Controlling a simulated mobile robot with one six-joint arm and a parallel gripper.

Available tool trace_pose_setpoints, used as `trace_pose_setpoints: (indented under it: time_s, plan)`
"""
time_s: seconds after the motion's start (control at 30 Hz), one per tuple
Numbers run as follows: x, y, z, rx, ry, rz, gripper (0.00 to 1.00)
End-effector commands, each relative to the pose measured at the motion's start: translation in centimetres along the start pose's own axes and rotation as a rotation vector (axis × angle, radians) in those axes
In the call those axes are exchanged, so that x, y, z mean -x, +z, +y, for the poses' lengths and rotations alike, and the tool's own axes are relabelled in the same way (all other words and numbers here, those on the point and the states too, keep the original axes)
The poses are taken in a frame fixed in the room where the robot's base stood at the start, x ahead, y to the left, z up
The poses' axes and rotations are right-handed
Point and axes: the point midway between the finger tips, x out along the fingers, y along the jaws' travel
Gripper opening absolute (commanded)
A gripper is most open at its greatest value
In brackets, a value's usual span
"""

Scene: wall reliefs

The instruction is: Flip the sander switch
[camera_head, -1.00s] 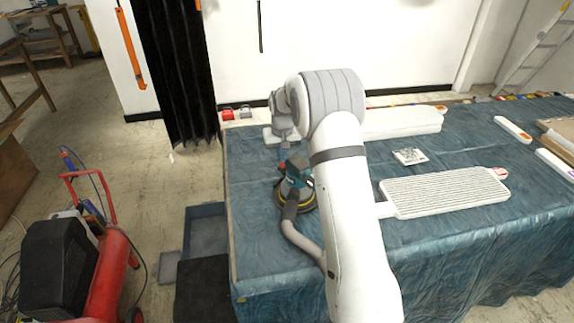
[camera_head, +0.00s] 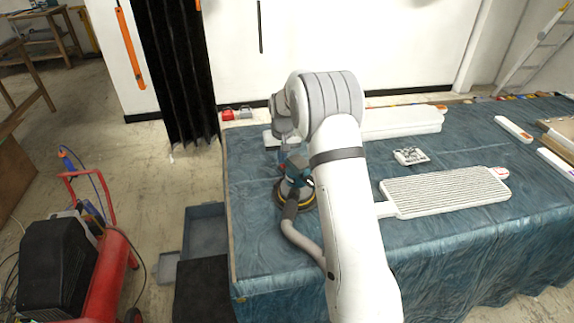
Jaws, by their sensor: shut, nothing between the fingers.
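The sander (camera_head: 296,191) stands on the left part of the cloth-covered table, with a teal and dark body, a round yellow-edged pad and a grey hose running toward the front. Its switch is too small to make out. My gripper (camera_head: 287,154) is shut and empty, pointing down at the top rear of the sander. The fingertips are small and blend with the sander's top, so I cannot tell whether they touch it. My white arm hides the table right of the sander.
The table (camera_head: 262,246) has a blue plastic cover. A ribbed white panel (camera_head: 445,192), a small relief tile (camera_head: 410,156) and white slabs (camera_head: 402,122) lie to the right. A red compressor (camera_head: 113,268) and a blue bin (camera_head: 205,232) stand on the floor at left.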

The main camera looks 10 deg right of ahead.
Motion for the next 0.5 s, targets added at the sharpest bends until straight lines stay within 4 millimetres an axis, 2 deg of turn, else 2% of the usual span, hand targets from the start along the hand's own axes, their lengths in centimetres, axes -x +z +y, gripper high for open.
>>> trace_pose_setpoints:
  time_s: [0.5]
  plan:
    - [-0.86,0.14,0.03,0.0,0.0,0.0,0.0]
